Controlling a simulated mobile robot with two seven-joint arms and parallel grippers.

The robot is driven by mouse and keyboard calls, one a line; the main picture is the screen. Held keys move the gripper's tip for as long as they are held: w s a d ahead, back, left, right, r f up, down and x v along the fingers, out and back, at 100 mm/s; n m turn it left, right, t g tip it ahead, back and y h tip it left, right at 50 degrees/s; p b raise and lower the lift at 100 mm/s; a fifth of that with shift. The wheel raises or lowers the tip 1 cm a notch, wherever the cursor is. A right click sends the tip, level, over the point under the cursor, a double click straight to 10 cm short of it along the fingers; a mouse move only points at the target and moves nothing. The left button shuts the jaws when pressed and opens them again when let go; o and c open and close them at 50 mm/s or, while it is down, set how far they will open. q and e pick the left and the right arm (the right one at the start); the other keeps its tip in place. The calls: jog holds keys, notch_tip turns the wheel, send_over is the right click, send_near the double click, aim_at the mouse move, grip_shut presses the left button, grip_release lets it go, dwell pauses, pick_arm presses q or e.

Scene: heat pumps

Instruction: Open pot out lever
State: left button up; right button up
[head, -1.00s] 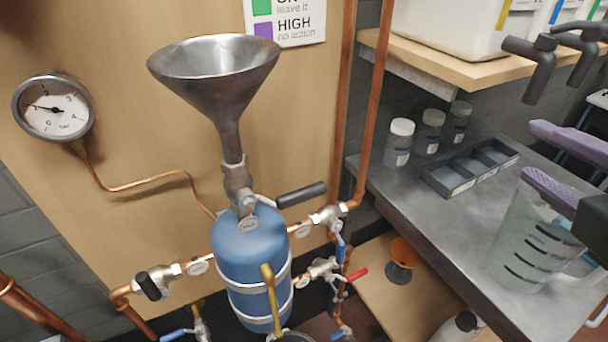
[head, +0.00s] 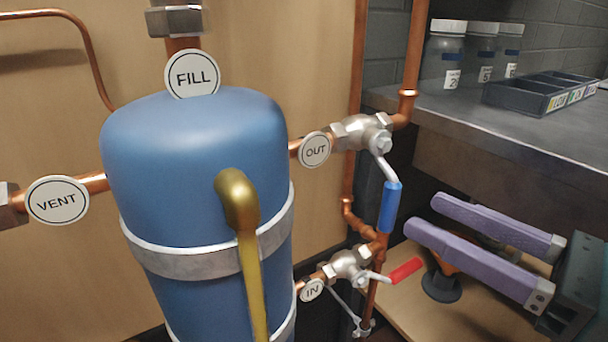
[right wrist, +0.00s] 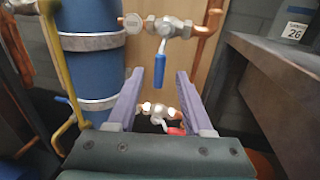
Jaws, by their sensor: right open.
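The blue pot (head: 200,170) stands upright against the wooden panel, with tags FILL, VENT, OUT and IN around it. The OUT valve (head: 362,135) sits on the copper pipe to its right. Its blue-handled lever (head: 389,205) hangs down, across the pipe, and also shows in the right wrist view (right wrist: 160,70). The IN valve below has a red lever (head: 405,270). My right gripper (head: 425,217), with purple fingers, is open and empty, to the right of the blue lever and apart from it. In the right wrist view the lever appears between and beyond the fingertips. My left gripper is not in view.
A brass pipe (head: 245,260) runs down in front of the pot. A vertical copper pipe (head: 412,60) stands behind the valves. The grey bench (head: 520,140) with jars (head: 442,60) and a dark tray (head: 535,95) juts in at the right, close above my right gripper.

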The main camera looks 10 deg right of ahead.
aim_at(384, 191)
jog(key=x, duration=0.9)
jog(key=shift+w+a+r, duration=0.1)
jog(key=shift+c, duration=0.2)
grip_shut()
dwell(0.9)
